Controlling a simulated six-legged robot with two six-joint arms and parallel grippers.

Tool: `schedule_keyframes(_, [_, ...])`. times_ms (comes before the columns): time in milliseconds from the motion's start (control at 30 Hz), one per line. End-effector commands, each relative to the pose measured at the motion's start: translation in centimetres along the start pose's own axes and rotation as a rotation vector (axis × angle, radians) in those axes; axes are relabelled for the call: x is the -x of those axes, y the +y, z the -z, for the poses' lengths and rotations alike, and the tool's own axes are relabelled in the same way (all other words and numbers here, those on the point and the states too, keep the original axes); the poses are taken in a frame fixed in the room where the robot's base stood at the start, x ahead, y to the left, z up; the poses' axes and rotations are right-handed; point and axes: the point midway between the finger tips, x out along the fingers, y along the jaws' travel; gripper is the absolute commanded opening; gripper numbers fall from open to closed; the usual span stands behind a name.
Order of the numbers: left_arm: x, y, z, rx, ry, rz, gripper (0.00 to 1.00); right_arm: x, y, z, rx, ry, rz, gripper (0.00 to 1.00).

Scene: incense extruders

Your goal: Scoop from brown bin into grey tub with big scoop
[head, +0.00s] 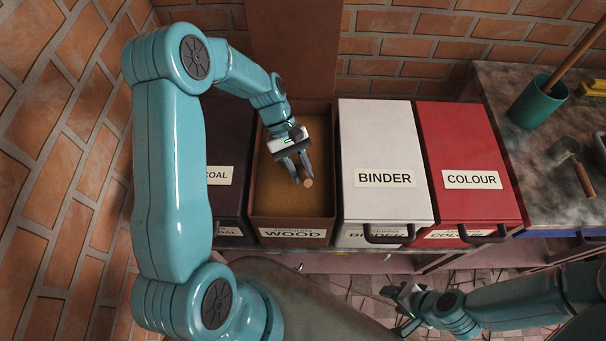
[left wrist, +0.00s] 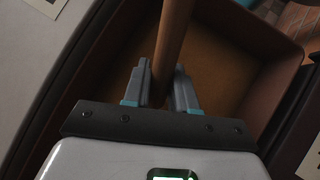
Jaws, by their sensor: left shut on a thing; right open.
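The brown bin (head: 326,200), labelled WOOD, stands open with its lid upright behind it and brown powder (head: 275,185) inside. My left gripper (head: 299,170) reaches down into the bin's opening and is shut on a round wooden handle (head: 308,183), seen nearly end-on. The handle (left wrist: 174,40) also shows between the fingers in the left wrist view and runs off the top edge. The scoop's head is not visible. My right gripper (head: 405,302) is open and empty, low in front of the bins. I cannot make out a grey tub.
A dark closed bin (head: 232,130) stands left of the brown one. A white BINDER bin (head: 385,130) and a red COLOUR bin (head: 465,140) stand closed on its right. The right counter holds a green pot (head: 537,103) and a small wooden-handled scoop (head: 584,180).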

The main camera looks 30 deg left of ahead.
Motion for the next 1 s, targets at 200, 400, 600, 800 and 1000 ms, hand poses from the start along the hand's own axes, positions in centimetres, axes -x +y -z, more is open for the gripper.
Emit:
schedule_keyframes(200, [1.0, 0.3, 2.5, -0.026, 0.124, -0.002, 0.00, -1.0, 0.4, 0.0, 0.000, 0.000, 0.000, 0.52])
schedule_keyframes(400, [3.0, 0.7, 2.5, -0.062, 0.285, -0.002, 0.00, -0.6, 0.2, 0.0, 0.000, 0.000, 0.000, 0.52])
schedule_keyframes(600, [4.2, 0.9, 0.7, -0.090, 0.431, 0.000, 0.00, -0.1, 0.0, 0.0, 0.000, 0.000, 0.000, 0.52])
schedule_keyframes(800, [4.8, 1.0, -1.5, -0.105, 0.509, 0.000, 0.00, 0.3, -0.1, 0.0, 0.000, 0.000, 0.000, 0.52])
schedule_keyframes(1000, [5.3, 1.2, -3.8, -0.124, 0.589, -0.001, 0.00, 0.2, -0.1, 0.0, 0.000, 0.000, 0.000, 0.52])
